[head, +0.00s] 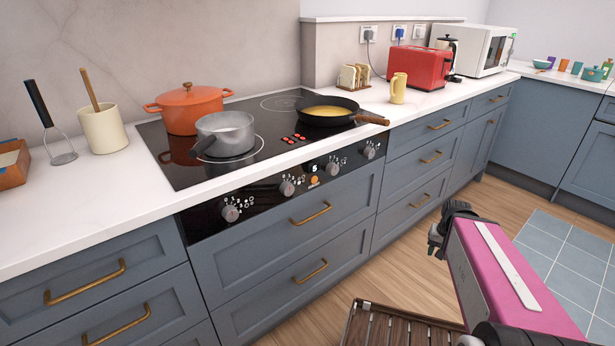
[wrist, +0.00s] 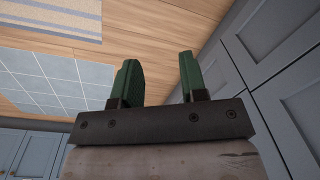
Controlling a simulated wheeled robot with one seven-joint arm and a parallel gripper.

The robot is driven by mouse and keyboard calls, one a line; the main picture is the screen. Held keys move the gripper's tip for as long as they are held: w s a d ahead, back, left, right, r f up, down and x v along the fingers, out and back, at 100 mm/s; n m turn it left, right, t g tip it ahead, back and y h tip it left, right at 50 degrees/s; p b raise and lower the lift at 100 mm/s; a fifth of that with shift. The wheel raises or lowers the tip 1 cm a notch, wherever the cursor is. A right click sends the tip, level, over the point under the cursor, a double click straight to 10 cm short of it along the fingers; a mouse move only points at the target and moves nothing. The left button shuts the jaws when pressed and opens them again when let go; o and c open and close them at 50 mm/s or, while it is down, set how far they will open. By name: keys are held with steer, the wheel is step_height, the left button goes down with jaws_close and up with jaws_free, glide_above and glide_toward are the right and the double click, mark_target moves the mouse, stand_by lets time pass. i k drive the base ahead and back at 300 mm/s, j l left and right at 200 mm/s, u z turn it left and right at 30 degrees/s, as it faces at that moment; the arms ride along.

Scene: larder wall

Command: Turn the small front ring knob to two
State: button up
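Several grey control knobs with white number marks sit in a row on the black panel (head: 210,219) at the cooker's front. From left to right they are the first knob (head: 230,213), second knob (head: 287,188), third knob (head: 333,168) and fourth knob (head: 369,152). Which one serves the small front ring, and their exact settings, are too small to tell. My gripper (head: 437,238) is right of and apart from the panel, in front of the drawers. In the wrist view, its green fingers (wrist: 159,82) stand apart with nothing between them.
A grey saucepan (head: 226,131), orange pot (head: 188,107) and black frying pan (head: 326,112) with yellow contents stand on the hob. The pan's handle points right. Brass drawer handles (head: 311,213) stick out below the panel. A slatted wooden thing (head: 400,330) is low in front.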

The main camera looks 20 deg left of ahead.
mark_target(332, 168)
steer(key=j+u, duration=0.25)
steer(key=u, duration=0.2)
steer(key=j+u, duration=0.25)
steer(key=u, duration=0.2)
steer(key=k+j, duration=0.05)
